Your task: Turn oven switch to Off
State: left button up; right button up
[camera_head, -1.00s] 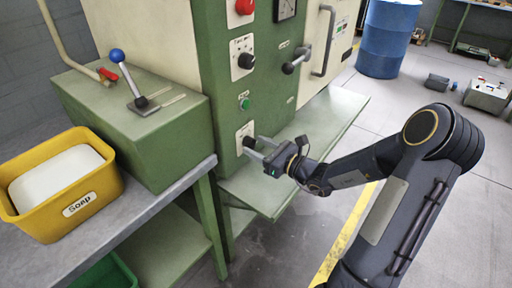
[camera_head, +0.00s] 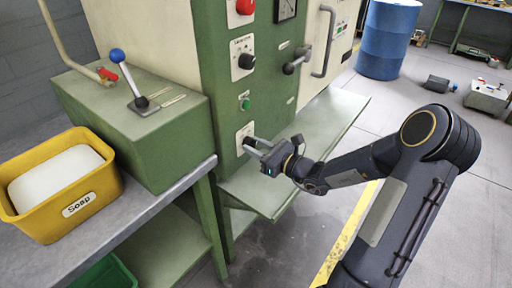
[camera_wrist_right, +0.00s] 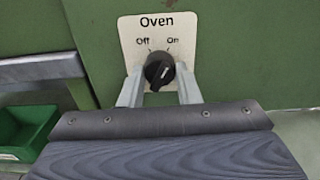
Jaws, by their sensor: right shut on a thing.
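The oven switch is a round black knob (camera_wrist_right: 159,74) on a pale plate (camera_wrist_right: 133,31) marked "Oven", with "Off" at the upper left and "On" at the upper right. A pale mark on the knob leans up and to the right, towards "On". In the head view the plate (camera_head: 241,133) sits low on the green cabinet front. My right gripper (camera_head: 253,147) is shut on the knob, with one finger on each side of it. The fingers partly hide the knob in the head view. My left gripper is not in view.
Above the switch are a green button (camera_head: 245,104), another black knob (camera_head: 246,61) and a red button (camera_head: 245,6). A green shelf (camera_head: 318,142) juts out to the right below the switch. A yellow soap bin (camera_head: 107,187) stands on the left bench.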

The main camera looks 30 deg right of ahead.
jog(key=shift+n+b, duration=5.9)
jog(key=shift+b, duration=2.4)
jog(key=o, duration=1)
jog(key=shift+c, duration=0.2)
jog(key=p+v, duration=0.1)
jog(key=v, duration=0.6)
jog(key=shift+s+d, duration=0.2)
jog(key=shift+s, duration=0.15)
